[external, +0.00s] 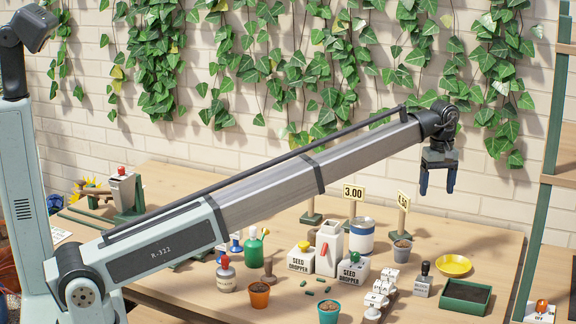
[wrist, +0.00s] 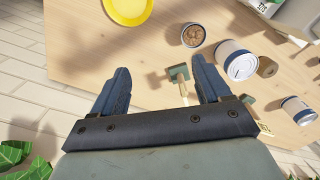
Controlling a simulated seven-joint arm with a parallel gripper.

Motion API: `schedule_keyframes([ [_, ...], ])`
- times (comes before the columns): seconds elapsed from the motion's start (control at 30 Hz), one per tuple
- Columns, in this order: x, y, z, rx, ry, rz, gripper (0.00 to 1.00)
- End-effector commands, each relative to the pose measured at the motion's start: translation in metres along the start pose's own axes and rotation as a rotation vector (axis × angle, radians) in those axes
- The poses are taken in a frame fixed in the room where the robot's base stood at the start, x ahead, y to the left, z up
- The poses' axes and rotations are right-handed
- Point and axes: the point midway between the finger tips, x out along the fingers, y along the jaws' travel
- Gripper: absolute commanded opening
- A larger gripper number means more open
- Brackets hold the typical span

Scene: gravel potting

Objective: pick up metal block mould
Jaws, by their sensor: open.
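The metal block mould (external: 423,286) appears to be the small grey block with a dark upright handle and a label on its front. It stands on the table at the right, between the white lettered pieces (external: 379,296) and the green tray (external: 466,297). I cannot make it out in the wrist view. My gripper (external: 437,190) hangs well above the back right of the table, higher than the mould and apart from it. Its two blue fingers are spread with nothing between them, as the wrist view (wrist: 165,80) also shows.
A yellow dish (external: 453,265) lies behind the mould. A small gravel-filled pot (external: 402,250), a white-and-blue can (external: 361,237) and price signs (external: 403,210) stand to its left. White seed droppers (external: 301,259) are further left. A green-posted shelf (external: 540,215) rises at the right edge.

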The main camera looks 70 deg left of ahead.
Motion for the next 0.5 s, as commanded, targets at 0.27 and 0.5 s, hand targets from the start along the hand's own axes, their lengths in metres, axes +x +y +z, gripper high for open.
schedule_keyframes([
  [0.27, 0.026, -0.015, 0.088, 0.087, -0.002, -0.016, 0.77],
  [0.5, 0.046, -0.036, 0.139, 0.28, -0.002, -0.02, 0.77],
])
